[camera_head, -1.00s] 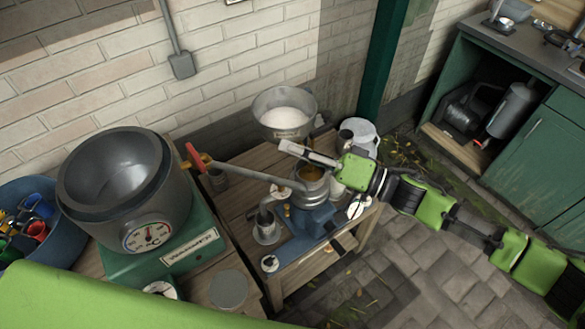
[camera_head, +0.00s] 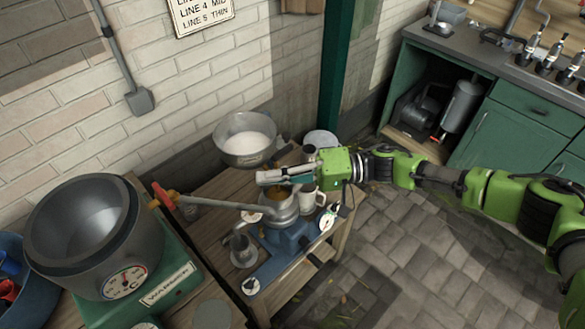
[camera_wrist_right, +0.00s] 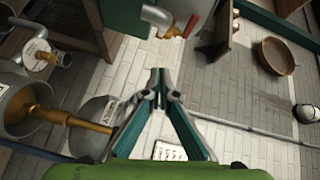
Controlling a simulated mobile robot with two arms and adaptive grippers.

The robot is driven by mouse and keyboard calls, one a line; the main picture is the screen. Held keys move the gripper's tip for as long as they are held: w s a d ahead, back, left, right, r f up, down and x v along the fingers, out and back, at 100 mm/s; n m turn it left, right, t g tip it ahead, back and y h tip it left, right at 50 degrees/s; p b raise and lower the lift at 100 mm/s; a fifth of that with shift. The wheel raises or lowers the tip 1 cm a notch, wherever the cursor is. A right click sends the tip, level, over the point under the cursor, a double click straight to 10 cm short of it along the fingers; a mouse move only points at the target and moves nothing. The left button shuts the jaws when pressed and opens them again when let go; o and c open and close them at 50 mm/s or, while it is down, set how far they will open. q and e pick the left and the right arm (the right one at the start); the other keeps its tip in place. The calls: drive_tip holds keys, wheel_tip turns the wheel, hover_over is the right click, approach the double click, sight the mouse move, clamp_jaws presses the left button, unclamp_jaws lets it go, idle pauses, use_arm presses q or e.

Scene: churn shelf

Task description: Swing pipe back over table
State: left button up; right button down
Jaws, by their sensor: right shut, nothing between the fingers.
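The grey pipe (camera_head: 226,205) runs right from the warmer's spout, which has a red lever handle (camera_head: 163,196). It reaches across the wooden table (camera_head: 209,183) to the blue-based metal machine (camera_head: 289,236) with a bowl on top. The pipe's far end is at that bowl. My right gripper (camera_head: 260,178) comes in from the right, with its fingers pointing left just above and behind the bowl. Its fingers are together and empty, also in the right wrist view (camera_wrist_right: 160,76). I cannot tell whether they touch anything. My left gripper is out of view.
The dark warmer pot (camera_head: 85,225) with a dial stands on a green base at left. A green post (camera_head: 334,75) rises behind. Paved floor (camera_head: 395,240) at right is open.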

sight(224, 207)
drive_tip(key=s, duration=0.1)
drive_tip(key=s+a+p, duration=0.1)
drive_tip(key=s+f+p, duration=0.1)
drive_tip(key=s, duration=0.1)
drive_tip(key=shift+a, duration=0.35)
drive_tip(key=shift+f, duration=0.1)
